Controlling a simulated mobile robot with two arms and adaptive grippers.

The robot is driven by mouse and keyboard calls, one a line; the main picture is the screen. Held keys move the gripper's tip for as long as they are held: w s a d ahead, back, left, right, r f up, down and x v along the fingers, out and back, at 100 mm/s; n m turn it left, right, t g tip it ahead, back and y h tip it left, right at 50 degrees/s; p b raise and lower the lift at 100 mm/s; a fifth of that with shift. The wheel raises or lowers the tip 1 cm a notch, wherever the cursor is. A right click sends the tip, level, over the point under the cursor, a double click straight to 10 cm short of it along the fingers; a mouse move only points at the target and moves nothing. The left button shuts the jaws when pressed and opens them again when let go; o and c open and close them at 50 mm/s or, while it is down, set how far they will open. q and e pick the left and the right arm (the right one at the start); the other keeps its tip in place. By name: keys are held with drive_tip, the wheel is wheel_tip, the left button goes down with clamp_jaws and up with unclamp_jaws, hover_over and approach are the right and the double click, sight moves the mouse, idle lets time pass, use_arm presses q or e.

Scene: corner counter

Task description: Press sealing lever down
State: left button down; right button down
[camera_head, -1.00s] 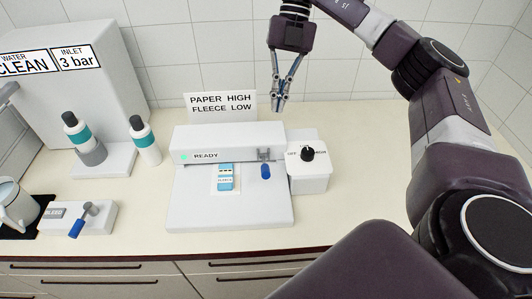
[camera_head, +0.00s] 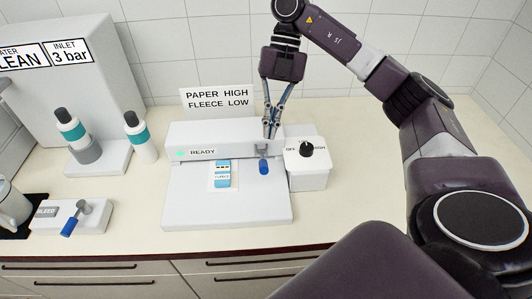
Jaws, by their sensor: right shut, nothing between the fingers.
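The white sealing machine (camera_head: 183,204) stands on the counter with a green light and a "READY" display. Its sealing lever has a grey bracket and a blue handle (camera_head: 263,167) at the right of the front face. A pouch with a blue print (camera_head: 222,174) lies on the machine's bed. My right gripper (camera_head: 271,134) is shut and empty, pointing down just above and behind the lever; whether it touches the lever I cannot tell. My left gripper is not in view.
A white box with a black knob (camera_head: 307,150) adjoins the machine's right side. A sign (camera_head: 217,101) reads "PAPER HIGH FLEECE LOW". At left are two bottles (camera_head: 140,136), a bleed lever (camera_head: 70,225) and a mug (camera_head: 12,206). The counter is clear at right.

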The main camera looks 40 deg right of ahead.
sight(266, 163)
drive_tip(key=shift+p+x, duration=0.65)
drive_tip(key=shift+x, duration=2.4)
drive_tip(key=shift+s+f, duration=0.1)
drive_tip(key=shift+s, duration=0.05)
drive_tip(key=shift+s+a+f+t+h+b, duration=0.1)
drive_tip(key=shift+s+f+t+h+b, duration=0.15)
drive_tip(key=shift+t+h+b, duration=0.25)
drive_tip(key=shift+s+a+f+t+h+b, duration=0.15)
drive_tip(key=shift+f+t+h+b, duration=0.15)
drive_tip(key=shift+t+b, duration=0.35)
drive_tip(key=shift+s+a+f+b, duration=0.15)
drive_tip(key=shift+s+f+b, duration=0.1)
drive_tip(key=shift+f+b, duration=0.45)
drive_tip(key=f+b, duration=0.1)
drive_tip(key=b, duration=0.1)
drive_tip(key=s+f+t+h+b, duration=0.1)
drive_tip(key=b, duration=0.1)
drive_tip(key=shift+s+a+f+t, duration=0.1)
drive_tip(key=shift+a+f+t, duration=0.2)
drive_tip(key=shift+a, duration=0.1)
drive_tip(key=shift+s+a+f+b, duration=0.1)
drive_tip(key=shift+f+b, duration=1.5)
drive_tip(key=shift+b, duration=0.2)
drive_tip(key=shift+s+f, duration=0.2)
